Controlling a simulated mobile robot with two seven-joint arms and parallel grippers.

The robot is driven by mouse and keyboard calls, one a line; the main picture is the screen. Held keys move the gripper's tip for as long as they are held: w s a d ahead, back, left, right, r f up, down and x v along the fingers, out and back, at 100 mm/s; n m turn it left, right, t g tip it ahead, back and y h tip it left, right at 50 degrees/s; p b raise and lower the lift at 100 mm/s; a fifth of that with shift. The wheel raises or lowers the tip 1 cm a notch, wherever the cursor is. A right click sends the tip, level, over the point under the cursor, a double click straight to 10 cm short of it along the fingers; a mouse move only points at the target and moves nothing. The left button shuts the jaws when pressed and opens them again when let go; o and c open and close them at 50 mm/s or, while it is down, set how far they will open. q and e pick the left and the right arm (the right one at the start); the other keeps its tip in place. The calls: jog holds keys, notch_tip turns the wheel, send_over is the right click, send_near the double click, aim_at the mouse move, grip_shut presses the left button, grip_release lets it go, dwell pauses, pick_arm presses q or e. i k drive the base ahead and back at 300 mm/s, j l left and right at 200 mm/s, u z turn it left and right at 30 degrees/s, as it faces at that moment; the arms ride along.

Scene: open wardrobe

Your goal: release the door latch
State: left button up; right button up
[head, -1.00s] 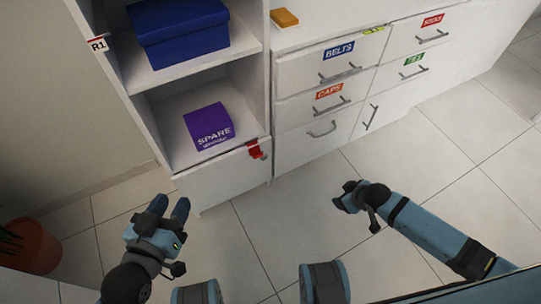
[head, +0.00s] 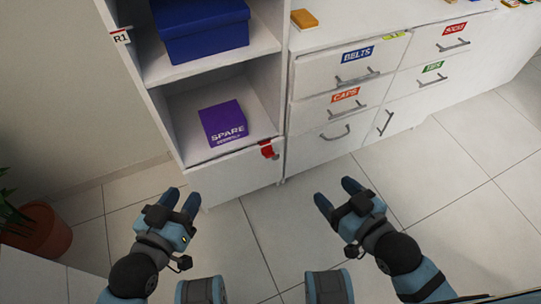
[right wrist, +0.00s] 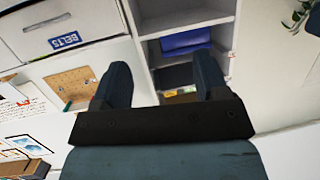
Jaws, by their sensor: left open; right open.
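The red door latch (head: 268,150) sits at the upper right corner of the low white cabinet door (head: 235,174), under the open shelf. My left gripper (head: 180,200) is open and empty, in front of the door and to the lower left of the latch. My right gripper (head: 337,194) is open and empty, to the lower right of the latch and apart from it. In the right wrist view my right gripper's two fingers (right wrist: 160,84) stand apart with nothing between them. The latch cannot be made out in that view.
A purple SPARE box (head: 224,124) and a blue box (head: 203,30) stand on the shelves above the door. Labelled drawers with handles, such as BELTS (head: 352,72), are on the right. A plant pot (head: 42,232) is at the left. The tiled floor in front is clear.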

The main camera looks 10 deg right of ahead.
aim_at(267, 151)
jog(key=k+l+u, duration=0.25)
jog(key=k, duration=0.2)
jog(key=k+l+u, duration=0.1)
jog(key=k+u, duration=0.15)
jog(key=k, duration=0.2)
